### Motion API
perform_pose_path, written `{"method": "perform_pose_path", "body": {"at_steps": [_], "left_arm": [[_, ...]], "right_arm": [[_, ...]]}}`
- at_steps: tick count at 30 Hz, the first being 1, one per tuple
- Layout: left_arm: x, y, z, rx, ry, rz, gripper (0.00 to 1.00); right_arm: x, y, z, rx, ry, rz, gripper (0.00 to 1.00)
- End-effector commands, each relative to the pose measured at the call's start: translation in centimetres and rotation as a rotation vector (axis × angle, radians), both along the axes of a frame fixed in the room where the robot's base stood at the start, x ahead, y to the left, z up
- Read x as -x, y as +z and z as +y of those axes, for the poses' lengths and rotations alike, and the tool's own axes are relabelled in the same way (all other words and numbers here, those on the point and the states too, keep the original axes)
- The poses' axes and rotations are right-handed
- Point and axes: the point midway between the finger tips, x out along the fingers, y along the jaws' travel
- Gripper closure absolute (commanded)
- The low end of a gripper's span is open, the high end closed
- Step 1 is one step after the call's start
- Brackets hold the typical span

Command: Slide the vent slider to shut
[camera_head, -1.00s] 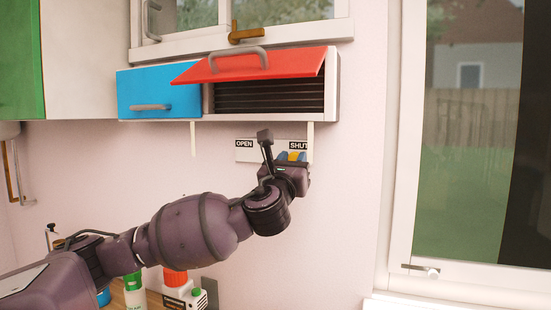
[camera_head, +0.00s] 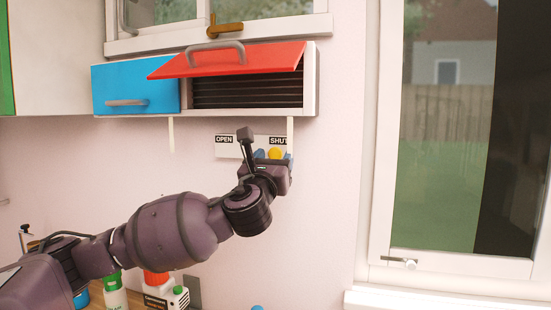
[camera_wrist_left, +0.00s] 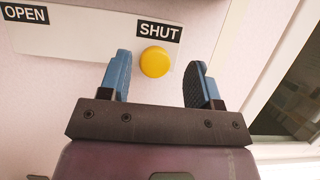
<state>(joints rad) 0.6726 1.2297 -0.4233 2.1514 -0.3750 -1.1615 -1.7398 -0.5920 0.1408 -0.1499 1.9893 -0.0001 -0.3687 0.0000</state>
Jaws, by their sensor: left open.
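The vent slider's yellow round knob (camera_head: 275,154) is at the right end of a white plate (camera_head: 228,150) on the wall, near the SHUT label. The wrist view shows the knob (camera_wrist_left: 155,62) just under the SHUT label (camera_wrist_left: 159,30), with the OPEN label (camera_wrist_left: 25,13) far left. My left gripper (camera_head: 273,156) is open. Its blue fingers (camera_wrist_left: 156,82) stand on either side of the knob, apart from it, with the left finger nearer. My right gripper is in neither view.
A vent box above has a blue door (camera_head: 135,88) and a raised red flap (camera_head: 228,60) over dark slats. Bottles (camera_head: 115,292) stand at the lower left. A window (camera_head: 440,150) is at the right.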

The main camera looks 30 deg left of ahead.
Motion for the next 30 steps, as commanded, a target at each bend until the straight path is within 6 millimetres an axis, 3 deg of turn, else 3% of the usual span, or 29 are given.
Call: {"method": "perform_pose_path", "body": {"at_steps": [15,21,30], "left_arm": [[7.4,-3.4,-2.4,0.000,-0.003,0.001,0.42],[8.5,-3.8,-2.8,0.000,-0.002,0.001,0.42],[8.6,-3.8,-2.8,0.000,-0.002,0.000,0.42]], "right_arm": [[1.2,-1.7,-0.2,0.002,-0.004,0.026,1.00],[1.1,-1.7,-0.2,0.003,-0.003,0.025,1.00],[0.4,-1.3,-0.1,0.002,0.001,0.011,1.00]]}}
